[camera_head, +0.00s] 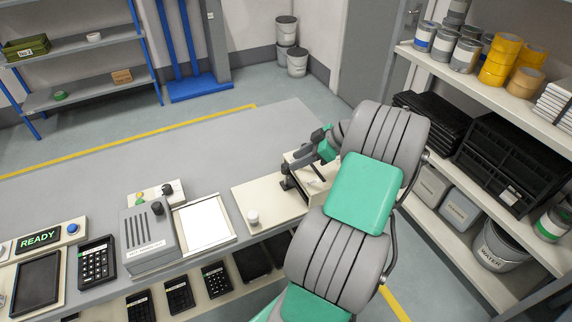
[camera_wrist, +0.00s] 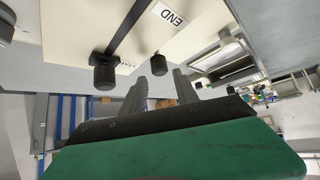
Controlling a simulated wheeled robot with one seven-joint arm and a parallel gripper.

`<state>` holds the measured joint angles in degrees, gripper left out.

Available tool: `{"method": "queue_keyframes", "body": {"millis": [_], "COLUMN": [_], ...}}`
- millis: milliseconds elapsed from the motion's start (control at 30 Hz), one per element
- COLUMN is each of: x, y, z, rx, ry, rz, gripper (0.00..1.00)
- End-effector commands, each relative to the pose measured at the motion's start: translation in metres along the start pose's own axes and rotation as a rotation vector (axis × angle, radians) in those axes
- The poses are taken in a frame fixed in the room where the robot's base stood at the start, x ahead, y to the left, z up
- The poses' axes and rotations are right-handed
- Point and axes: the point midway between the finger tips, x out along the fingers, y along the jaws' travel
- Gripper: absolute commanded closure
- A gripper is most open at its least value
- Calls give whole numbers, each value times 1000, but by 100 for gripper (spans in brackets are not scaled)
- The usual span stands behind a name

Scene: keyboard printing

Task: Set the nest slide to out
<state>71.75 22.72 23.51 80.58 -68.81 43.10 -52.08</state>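My gripper (camera_head: 308,152) is at the back right of this station, partly hidden by my arm. In the wrist view, a dark slot runs across a cream panel (camera_wrist: 75,30) to a black knob (camera_wrist: 104,76). A second dark knob (camera_wrist: 158,66) is beside a label reading END (camera_wrist: 168,14). My gripper's two fingers (camera_wrist: 157,92) are apart, with nothing visible between them. I cannot tell which knob belongs to the nest slide.
A white plate (camera_head: 204,222), a grey box (camera_head: 149,243), a keypad (camera_head: 97,262) and a READY display (camera_head: 39,239) stand along the bench to the left. A loaded shelf (camera_head: 470,85) stands at right. The bench behind the station is clear.

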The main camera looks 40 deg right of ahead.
Motion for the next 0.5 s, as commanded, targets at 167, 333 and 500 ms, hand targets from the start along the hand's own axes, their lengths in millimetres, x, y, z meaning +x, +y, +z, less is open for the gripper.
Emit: {"method": "queue_keyframes", "body": {"millis": [167, 333, 500], "x": [35, 55, 58], "y": [-2, -1, 0], "z": [-1, -1, 0], "rx": [1, 2, 2], "ry": [-2, -2, -2], "rz": [-4, -1, 1], "gripper": [64, 64, 64]}}
